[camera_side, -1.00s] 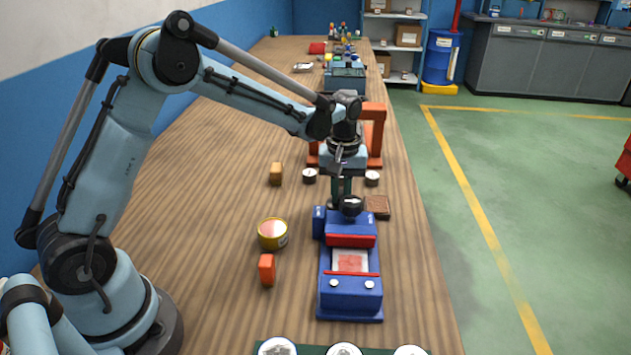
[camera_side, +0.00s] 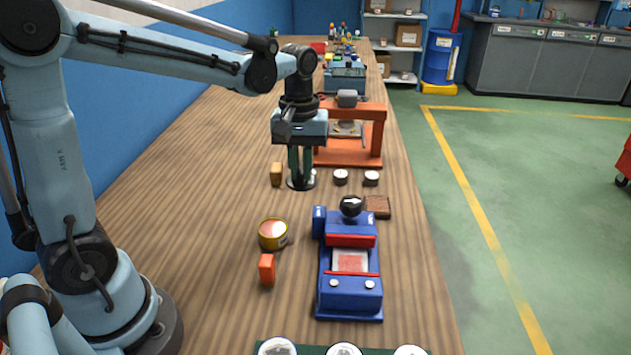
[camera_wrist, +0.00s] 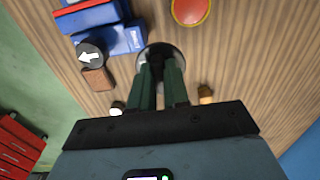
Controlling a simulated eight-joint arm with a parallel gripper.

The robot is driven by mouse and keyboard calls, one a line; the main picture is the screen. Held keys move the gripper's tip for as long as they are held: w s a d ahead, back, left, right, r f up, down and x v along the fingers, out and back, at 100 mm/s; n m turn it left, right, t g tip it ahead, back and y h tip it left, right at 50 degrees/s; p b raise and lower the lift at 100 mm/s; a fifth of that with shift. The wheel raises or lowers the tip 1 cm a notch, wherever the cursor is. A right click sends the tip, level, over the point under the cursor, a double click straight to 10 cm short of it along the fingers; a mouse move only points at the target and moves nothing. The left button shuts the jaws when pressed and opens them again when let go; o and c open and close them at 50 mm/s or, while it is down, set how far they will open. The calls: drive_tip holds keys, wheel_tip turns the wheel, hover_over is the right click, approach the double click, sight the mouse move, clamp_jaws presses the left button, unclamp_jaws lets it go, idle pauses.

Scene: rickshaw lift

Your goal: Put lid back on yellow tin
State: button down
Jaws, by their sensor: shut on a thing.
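The yellow tin (camera_side: 272,234) stands open on the wooden bench, left of the blue press, with a reddish filling showing. It also shows at the top edge of the wrist view (camera_wrist: 190,9). My gripper (camera_side: 300,176) is shut on a dark round lid (camera_side: 300,185) and holds it behind and slightly right of the tin in the side view. The lid also shows between and beyond the fingertips in the wrist view (camera_wrist: 160,50), partly covered by the fingers. The lid is apart from the tin; its exact height above the bench is hard to tell.
The blue press (camera_side: 349,290) with a black knob stands right of the tin. An orange-red block (camera_side: 266,269) is in front of the tin, an amber block (camera_side: 276,174) behind. Small pale-topped pots (camera_side: 340,177) and an orange frame (camera_side: 378,140) stand further back.

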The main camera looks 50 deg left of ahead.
drive_tip(key=s+f, duration=0.1)
drive_tip(key=s, duration=0.7)
drive_tip(key=shift+w+a+f, duration=0.15)
drive_tip(key=shift+f, duration=1.45)
drive_tip(key=shift+w+a+f, duration=0.1)
drive_tip(key=shift+f, duration=1.5)
drive_tip(key=shift+f, duration=0.15)
drive_tip(key=c, duration=0.5)
unclamp_jaws()
drive_tip(key=shift+c, duration=0.2)
wheel_tip(320, 180, up, 7)
idle(0.5)
clamp_jaws()
idle(0.4)
